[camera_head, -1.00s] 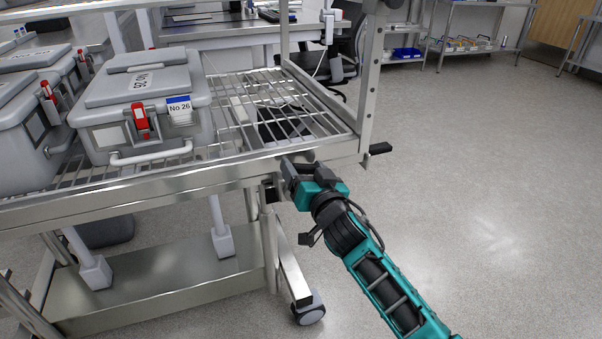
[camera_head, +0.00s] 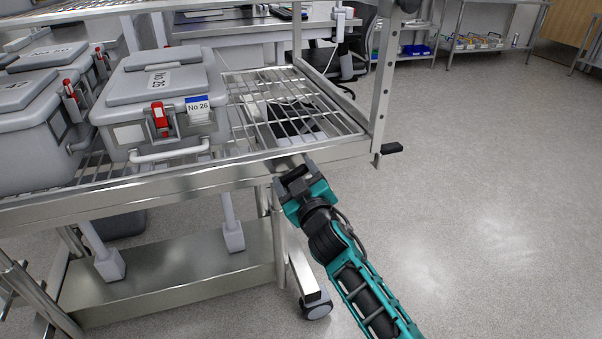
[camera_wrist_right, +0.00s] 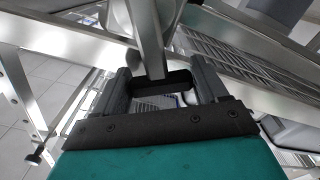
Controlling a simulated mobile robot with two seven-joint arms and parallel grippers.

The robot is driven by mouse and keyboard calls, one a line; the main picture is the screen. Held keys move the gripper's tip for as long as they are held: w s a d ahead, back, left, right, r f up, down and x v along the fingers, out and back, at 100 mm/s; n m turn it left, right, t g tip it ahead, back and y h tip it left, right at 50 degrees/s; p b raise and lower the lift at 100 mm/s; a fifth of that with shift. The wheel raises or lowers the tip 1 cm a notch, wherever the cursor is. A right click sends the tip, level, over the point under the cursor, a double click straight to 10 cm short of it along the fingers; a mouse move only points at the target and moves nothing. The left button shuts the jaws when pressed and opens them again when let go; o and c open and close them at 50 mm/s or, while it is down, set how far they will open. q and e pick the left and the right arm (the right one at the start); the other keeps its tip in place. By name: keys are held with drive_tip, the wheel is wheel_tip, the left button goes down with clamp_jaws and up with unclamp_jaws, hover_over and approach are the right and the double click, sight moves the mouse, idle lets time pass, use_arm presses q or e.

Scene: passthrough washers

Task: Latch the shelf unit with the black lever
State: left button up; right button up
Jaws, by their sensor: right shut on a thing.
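The shelf unit (camera_head: 190,183) is a steel frame with a wire rack, and grey boxes stand on it. My right gripper (camera_head: 292,180) is at the front rail, near the unit's right front leg. In the right wrist view the gripper (camera_wrist_right: 163,78) is shut on the black lever (camera_wrist_right: 168,84), a dark bar lying between its fingers beside a metal post. In the head view the gripper hides this lever. A second black handle (camera_head: 391,148) sticks out at the unit's right corner, apart from the gripper. My left gripper is not in view.
A grey box (camera_head: 160,95) labelled No 26 stands on the rack; the rack (camera_head: 290,110) to its right is mostly bare. A caster (camera_head: 317,306) is below the gripper. The floor (camera_head: 490,210) to the right is clear. Desks and shelving stand behind.

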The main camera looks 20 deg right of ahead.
drive_tip(key=shift+a+f+n, duration=0.2)
drive_tip(key=shift+a+n, duration=0.15)
drive_tip(key=shift+n, duration=0.25)
drive_tip(key=o, duration=1.4)
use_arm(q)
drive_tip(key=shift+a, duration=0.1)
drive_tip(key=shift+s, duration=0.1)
use_arm(e)
drive_tip(key=shift+s, duration=0.1)
